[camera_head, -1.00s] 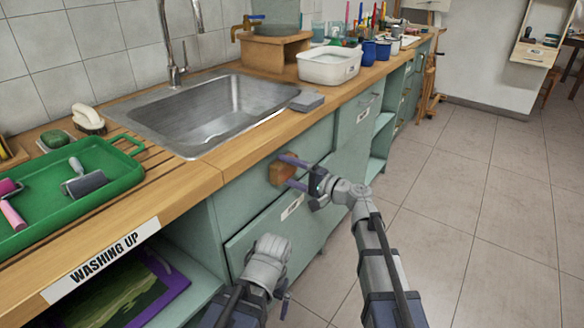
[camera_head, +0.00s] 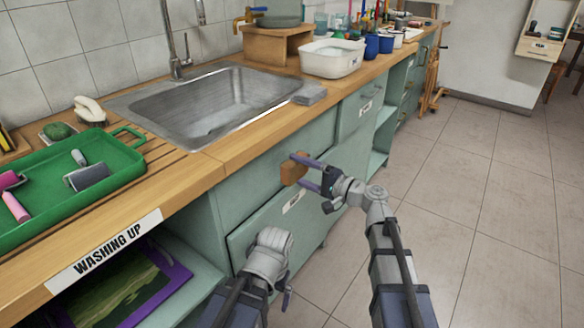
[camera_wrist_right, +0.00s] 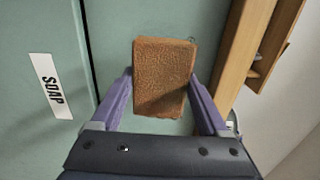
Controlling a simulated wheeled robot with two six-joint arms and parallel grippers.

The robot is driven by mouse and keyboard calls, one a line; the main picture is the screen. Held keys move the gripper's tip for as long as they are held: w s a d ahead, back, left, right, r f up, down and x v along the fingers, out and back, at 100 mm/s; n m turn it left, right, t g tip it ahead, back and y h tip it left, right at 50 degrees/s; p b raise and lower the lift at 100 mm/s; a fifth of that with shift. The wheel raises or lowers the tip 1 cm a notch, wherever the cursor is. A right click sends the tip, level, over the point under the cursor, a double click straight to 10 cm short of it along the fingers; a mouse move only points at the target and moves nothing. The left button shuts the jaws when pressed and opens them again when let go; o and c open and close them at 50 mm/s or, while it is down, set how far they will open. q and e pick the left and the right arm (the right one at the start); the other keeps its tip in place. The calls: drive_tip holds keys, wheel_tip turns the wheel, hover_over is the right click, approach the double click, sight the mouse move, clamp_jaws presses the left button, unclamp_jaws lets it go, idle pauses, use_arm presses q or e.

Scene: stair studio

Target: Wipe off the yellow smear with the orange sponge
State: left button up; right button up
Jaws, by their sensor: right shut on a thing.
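The orange-brown sponge (camera_head: 292,172) is held between the purple fingers of my right gripper (camera_head: 308,174), in front of the green drawer front below the sink counter. The sponge also fills the middle of the right wrist view (camera_wrist_right: 165,75), with a finger on each side. I cannot tell whether its far face touches the green panel. I see no yellow smear in either view; the sponge may hide it. My left gripper (camera_head: 286,297) hangs low at the bottom of the head view, mostly hidden behind its own wrist, so its jaws are unclear.
The wooden counter (camera_head: 240,148) with the steel sink (camera_head: 215,108) overhangs the green drawers. A green tray (camera_head: 85,210) with paint rollers lies on its left end. A grey block (camera_head: 309,94) sits by the sink. The tiled floor (camera_head: 455,190) to the right is clear.

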drive_tip(key=shift+v, duration=0.95)
drive_tip(key=shift+s, duration=0.1)
drive_tip(key=shift+v, duration=1.5)
